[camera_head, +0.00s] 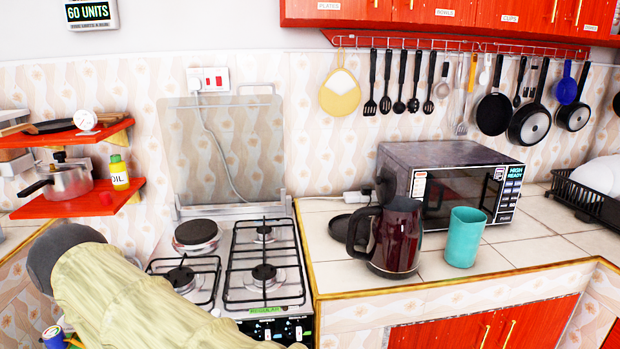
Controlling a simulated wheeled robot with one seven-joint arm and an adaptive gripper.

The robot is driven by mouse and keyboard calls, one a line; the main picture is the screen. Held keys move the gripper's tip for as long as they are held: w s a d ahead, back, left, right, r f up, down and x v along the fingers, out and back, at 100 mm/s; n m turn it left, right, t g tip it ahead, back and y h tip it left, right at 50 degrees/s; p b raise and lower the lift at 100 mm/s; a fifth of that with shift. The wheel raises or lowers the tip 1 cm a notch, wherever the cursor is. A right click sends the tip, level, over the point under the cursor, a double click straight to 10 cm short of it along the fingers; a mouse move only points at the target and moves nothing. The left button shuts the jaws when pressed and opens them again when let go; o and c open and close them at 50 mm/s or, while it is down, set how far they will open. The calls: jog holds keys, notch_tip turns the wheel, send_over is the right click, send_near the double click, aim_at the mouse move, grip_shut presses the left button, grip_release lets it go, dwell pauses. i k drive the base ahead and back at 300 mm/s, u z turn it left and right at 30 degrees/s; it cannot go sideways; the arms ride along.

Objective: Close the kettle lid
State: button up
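A dark red kettle (397,240) with a black handle on its left side stands on the tiled counter, right of the stove. A dark rounded piece (386,184) rises above the kettle's rim at the back left, against the microwave's side; it looks like the lid standing open. The kettle's inside cannot be seen. My arm crosses the lower left of the view in front of the stove, well left of the kettle. My gripper is not in view.
A teal cup (464,237) stands close to the kettle's right. A microwave (449,185) is right behind both. A black round base (351,223) lies behind left of the kettle. The gas stove (232,270) is to the left. The counter front is clear.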

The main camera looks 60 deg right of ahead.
aim_at(386, 186)
jog(key=u, duration=0.05)
jog(key=k, duration=1.35)
jog(key=z, duration=1.45)
jog(key=i, duration=0.45)
jog(key=u, duration=0.1)
